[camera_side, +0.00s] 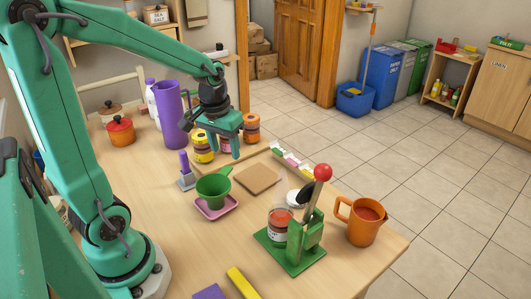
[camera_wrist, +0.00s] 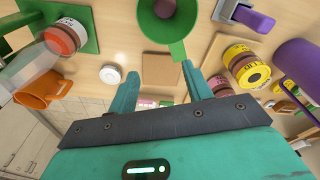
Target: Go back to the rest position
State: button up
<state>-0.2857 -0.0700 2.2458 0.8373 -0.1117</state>
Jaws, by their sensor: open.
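My gripper (camera_side: 223,150) is in the side view above the far part of the wooden table (camera_side: 150,225), with its two green fingers apart and pointing down. In the side view that board (camera_side: 258,179) lies flat in front of and to the right of my gripper. The green funnel (camera_side: 213,187) sits over a pink tray (camera_side: 217,208), nearer the camera than my gripper.
Jars with yellow (camera_side: 203,147) and orange (camera_side: 251,127) bands stand close around my gripper. A tall purple cylinder (camera_side: 172,115) and red pot (camera_side: 121,131) stand left. A green lever press (camera_side: 304,240) and orange jug (camera_side: 360,221) stand at right.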

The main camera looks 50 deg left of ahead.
jog(key=s+d+r+m+t, duration=0.4)
jog(key=s+d+r, duration=0.4)
jog(key=s+d, duration=0.1)
jog(key=shift+r+m, duration=0.3)
jog(key=shift+r, duration=0.05)
